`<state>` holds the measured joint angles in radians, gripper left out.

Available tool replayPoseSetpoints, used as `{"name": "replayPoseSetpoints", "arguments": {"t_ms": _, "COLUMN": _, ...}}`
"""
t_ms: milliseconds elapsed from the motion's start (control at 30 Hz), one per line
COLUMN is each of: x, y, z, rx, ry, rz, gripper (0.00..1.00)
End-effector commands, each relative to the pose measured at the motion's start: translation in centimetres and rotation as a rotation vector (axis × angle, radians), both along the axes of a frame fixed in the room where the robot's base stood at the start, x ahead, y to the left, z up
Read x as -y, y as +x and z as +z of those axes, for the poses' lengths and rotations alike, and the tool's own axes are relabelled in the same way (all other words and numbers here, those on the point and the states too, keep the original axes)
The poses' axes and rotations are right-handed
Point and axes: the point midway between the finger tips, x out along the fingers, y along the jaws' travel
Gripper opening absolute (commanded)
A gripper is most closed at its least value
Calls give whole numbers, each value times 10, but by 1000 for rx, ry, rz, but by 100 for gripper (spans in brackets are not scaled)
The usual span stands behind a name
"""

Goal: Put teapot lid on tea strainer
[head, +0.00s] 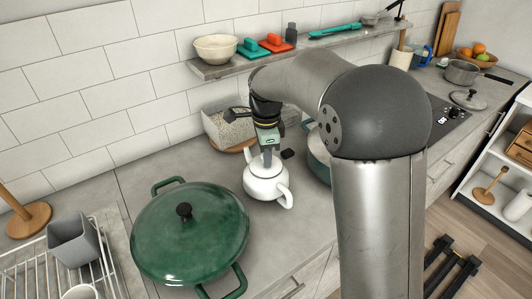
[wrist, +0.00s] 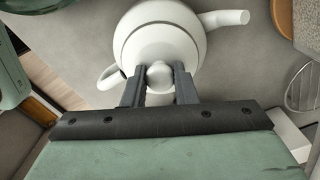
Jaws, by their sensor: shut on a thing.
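The white teapot (head: 264,183) stands on the grey counter, right of the green pot. It also shows in the wrist view (wrist: 170,22), with its spout to the upper right. My gripper (head: 267,153) points down over the teapot's top. In the wrist view my gripper (wrist: 159,82) is shut on the round white knob of the teapot lid (wrist: 159,75). Whether the lid rests on the teapot or is slightly raised, I cannot tell. I cannot clearly identify the tea strainer; a thin wire loop (wrist: 298,88) shows at the right of the wrist view.
A large green lidded pot (head: 190,235) stands close at the left. Another pot (head: 319,155) is partly hidden behind my arm. A speckled box (head: 229,128) stands by the wall. A wall shelf (head: 215,70) holds a bowl. A wire rack (head: 35,265) is front left.

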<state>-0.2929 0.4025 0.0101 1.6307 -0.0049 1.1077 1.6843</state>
Motion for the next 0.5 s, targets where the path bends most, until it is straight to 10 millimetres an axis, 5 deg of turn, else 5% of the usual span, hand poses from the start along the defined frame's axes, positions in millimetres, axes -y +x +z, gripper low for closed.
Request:
{"name": "replayPoseSetpoints", "arguments": {"t_ms": 200, "x": 0, "y": 0, "z": 0, "rx": 0, "ry": 0, "rz": 0, "gripper": 0}}
{"name": "replayPoseSetpoints", "arguments": {"t_ms": 233, "x": 0, "y": 0, "z": 0, "rx": 0, "ry": 0, "rz": 0, "gripper": 28}}
{"name": "replayPoseSetpoints", "arguments": {"t_ms": 300, "x": 0, "y": 0, "z": 0, "rx": 0, "ry": 0, "rz": 0, "gripper": 48}}
{"name": "replayPoseSetpoints", "arguments": {"t_ms": 500, "x": 0, "y": 0, "z": 0, "rx": 0, "ry": 0, "rz": 0, "gripper": 51}}
